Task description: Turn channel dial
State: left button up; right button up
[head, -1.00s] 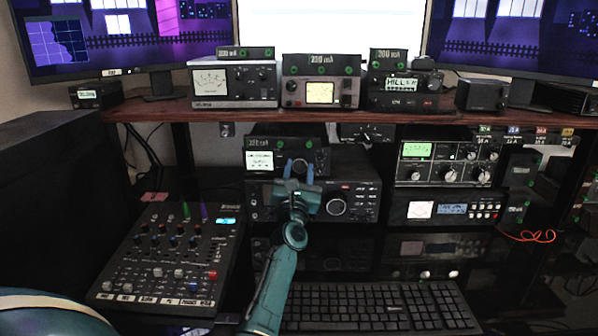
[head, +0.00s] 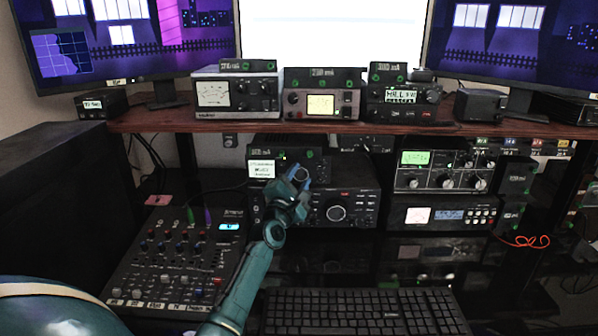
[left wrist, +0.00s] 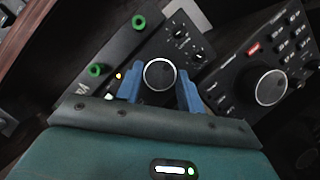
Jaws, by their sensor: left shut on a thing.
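A round black dial (left wrist: 160,74) with a pale rim sits on the front of a small black radio. My left gripper (left wrist: 161,88) is shut on this dial, with one blue finger on each side of it. In the head view the left gripper (head: 300,174) reaches the right part of the small radio (head: 262,169), which has a white lit screen. The fingers hide most of the dial there. I cannot read a label on the dial. My right gripper is not in view.
A wider black radio with a large knob (head: 336,213) stands just below. A wooden shelf (head: 215,126) with several devices runs above. A mixer (head: 172,262) lies at left and a keyboard (head: 365,312) in front. Another stack of devices (head: 440,178) stands at right.

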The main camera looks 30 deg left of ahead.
pick_arm(q)
jog(key=m+p, duration=0.2)
jog(key=r+m+g+h+p, duration=0.1)
jog(key=m, duration=0.1)
jog(key=shift+p, duration=0.4)
jog(key=m+g+p, duration=0.1)
jog(key=m+p, duration=0.1)
jog(key=p, duration=0.1)
jog(key=shift+m+h, duration=0.3)
jog(key=shift+h, duration=0.1)
jog(key=shift+f+m+p, duration=0.1)
jog(key=shift+m+p, duration=0.2)
jog(key=shift+p, duration=0.15)
jog(key=shift+f+m, duration=0.1)
jog(key=shift+m, duration=0.2)
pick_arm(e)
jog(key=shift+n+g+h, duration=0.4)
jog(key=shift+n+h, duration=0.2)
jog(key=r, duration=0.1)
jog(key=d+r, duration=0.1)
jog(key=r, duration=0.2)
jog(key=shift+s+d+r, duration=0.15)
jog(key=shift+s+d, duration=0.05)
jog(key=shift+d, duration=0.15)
pick_arm(q)
jog(key=o, duration=1)
